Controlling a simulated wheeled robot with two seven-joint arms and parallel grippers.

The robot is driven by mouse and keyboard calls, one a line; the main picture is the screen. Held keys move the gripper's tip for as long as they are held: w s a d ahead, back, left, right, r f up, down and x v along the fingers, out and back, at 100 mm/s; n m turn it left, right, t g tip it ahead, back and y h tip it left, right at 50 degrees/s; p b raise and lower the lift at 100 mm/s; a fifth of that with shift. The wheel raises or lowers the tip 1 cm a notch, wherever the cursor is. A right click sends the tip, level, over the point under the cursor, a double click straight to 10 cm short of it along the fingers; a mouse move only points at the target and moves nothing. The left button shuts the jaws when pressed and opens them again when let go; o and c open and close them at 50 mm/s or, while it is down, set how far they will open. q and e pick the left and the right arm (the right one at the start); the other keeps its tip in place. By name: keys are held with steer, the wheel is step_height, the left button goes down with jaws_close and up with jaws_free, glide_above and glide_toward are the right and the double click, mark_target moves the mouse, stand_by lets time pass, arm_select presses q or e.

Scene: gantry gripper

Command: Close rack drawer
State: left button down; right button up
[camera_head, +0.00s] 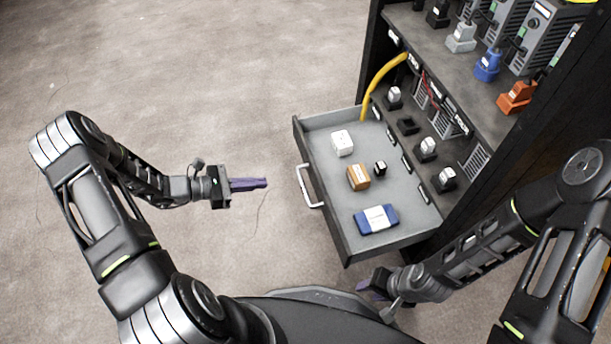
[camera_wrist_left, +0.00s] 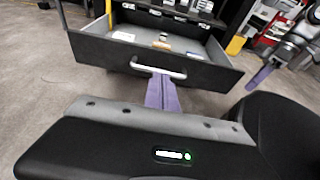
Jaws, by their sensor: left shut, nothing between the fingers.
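The rack drawer (camera_head: 336,222) stands pulled out of the dark rack (camera_head: 372,50), with a pale handle (camera_head: 308,186) on its front. It holds a white block (camera_head: 342,143), a brown block (camera_head: 358,177), a small black block (camera_head: 380,168) and a blue-and-white box (camera_head: 376,219). My left gripper (camera_head: 262,183) is shut and empty, left of the handle and apart from it. In the left wrist view the purple fingers (camera_wrist_left: 162,95) point toward the handle (camera_wrist_left: 158,69) and the drawer front (camera_wrist_left: 110,55). My right gripper (camera_head: 372,285) is below the drawer's near corner, its fingers partly hidden.
Rack shelves above the drawer carry several grey, blue (camera_head: 487,65) and orange (camera_head: 516,97) connectors. A yellow cable (camera_head: 381,78) hangs down behind the drawer's far side. The carpet floor (camera_head: 240,80) left of the drawer is clear.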

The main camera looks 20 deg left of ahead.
arm_select(q)
steer(key=b, duration=0.4)
glide_toward(316, 176)
steer(key=x, duration=0.6)
steer(key=shift+a+f, duration=0.15)
steer(key=shift+f, duration=0.15)
steer(key=shift+w+d, duration=0.2)
steer(key=shift+d, duration=0.1)
